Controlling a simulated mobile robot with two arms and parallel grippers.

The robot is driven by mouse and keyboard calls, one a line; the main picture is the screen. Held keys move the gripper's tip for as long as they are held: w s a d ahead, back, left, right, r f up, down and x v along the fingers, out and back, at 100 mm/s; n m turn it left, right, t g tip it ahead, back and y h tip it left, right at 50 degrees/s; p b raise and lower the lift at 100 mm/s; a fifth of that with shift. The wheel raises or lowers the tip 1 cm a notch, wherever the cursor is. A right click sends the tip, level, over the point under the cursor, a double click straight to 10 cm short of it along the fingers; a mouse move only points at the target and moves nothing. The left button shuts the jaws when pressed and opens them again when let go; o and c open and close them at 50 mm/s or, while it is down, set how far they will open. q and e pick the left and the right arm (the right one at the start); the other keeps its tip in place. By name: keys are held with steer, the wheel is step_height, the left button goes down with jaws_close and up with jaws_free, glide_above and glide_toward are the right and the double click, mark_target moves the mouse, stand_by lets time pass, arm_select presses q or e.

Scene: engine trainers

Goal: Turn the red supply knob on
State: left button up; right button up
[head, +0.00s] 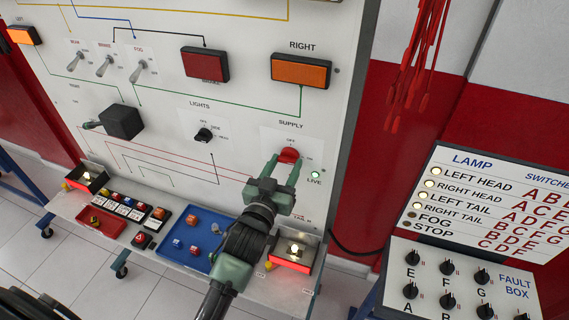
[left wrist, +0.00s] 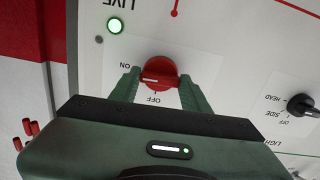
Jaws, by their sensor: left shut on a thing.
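The red supply knob (head: 289,154) is on the white panel under the SUPPLY label. It also shows in the left wrist view (left wrist: 160,72), where its white mark points toward the ON label. My left gripper (head: 285,165) is shut on the knob, with one finger on each side of it; the fingers also show in the left wrist view (left wrist: 158,86). The green LIVE lamp (head: 315,175) beside the knob is lit, and it is bright in the left wrist view (left wrist: 115,26). My right gripper is not in view.
The black lights knob (head: 203,135) is left of the supply knob. A shelf below holds a blue tray (head: 200,217), a red tray (head: 88,222) and two lit lamp boxes. A fault box (head: 460,280) stands at right. Red leads (head: 412,75) hang beside the panel.

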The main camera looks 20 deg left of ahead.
arm_select(q)
steer(key=shift+f+m, duration=0.1)
steer(key=shift+m, duration=0.3)
steer(key=o, duration=1.4)
steer(key=shift+c, duration=0.2)
steer(key=s+b, duration=0.2)
steer(key=s, duration=0.5)
steer(key=shift+s+b, duration=0.3)
steer(key=shift+s, duration=0.1)
steer(key=shift+a, duration=0.15)
